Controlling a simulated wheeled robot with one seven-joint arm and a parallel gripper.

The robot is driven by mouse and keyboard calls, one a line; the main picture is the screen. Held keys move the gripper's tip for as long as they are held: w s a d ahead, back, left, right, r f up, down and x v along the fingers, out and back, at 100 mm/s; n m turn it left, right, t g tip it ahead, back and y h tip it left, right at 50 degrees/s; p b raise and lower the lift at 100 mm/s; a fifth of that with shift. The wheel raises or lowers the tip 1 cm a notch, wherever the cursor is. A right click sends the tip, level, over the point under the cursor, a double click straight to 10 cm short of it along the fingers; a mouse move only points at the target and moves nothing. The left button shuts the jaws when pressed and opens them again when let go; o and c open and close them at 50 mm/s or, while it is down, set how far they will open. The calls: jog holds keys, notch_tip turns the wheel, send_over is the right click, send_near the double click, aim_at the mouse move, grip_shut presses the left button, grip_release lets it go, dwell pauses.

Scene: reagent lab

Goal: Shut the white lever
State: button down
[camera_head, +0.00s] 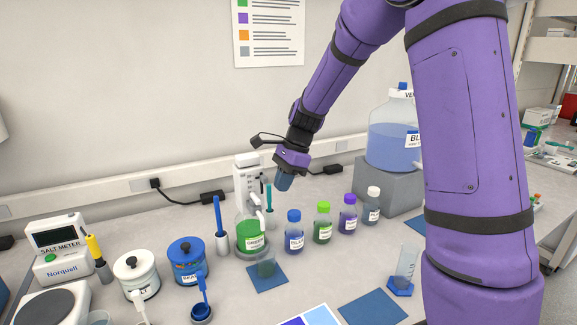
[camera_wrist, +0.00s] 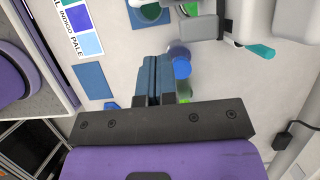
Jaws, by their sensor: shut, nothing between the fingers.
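A white upright device (camera_head: 247,175) stands against the back wall, behind a glass vessel of green liquid (camera_head: 249,236). A slim white part (camera_head: 258,201) juts from its front above the vessel; I cannot tell whether this is the white lever or its position. A teal rod (camera_head: 269,196) stands beside the device. My gripper (camera_head: 284,182) is shut and empty, pointing down just right of the device and above the bottles. In the wrist view my blue fingers (camera_wrist: 155,75) are together, with the white device (camera_wrist: 290,22) to the upper right.
A blue-capped bottle (camera_head: 294,232), a green one (camera_head: 322,223), a purple-capped one (camera_head: 347,214) and a white-capped one (camera_head: 371,206) stand in a row. A large blue jug (camera_head: 392,145) sits on a grey block (camera_head: 388,192).

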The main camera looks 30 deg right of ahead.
aim_at(255, 201)
jog(key=shift+a+f, duration=0.2)
jog(key=shift+a, duration=0.55)
jog(key=shift+a+f, duration=0.2)
jog(key=shift+a, duration=0.5)
jog(key=shift+a+f, duration=0.2)
jog(key=shift+a, duration=0.55)
jog(key=shift+s+a+m, duration=0.1)
jog(key=shift+m, duration=0.2)
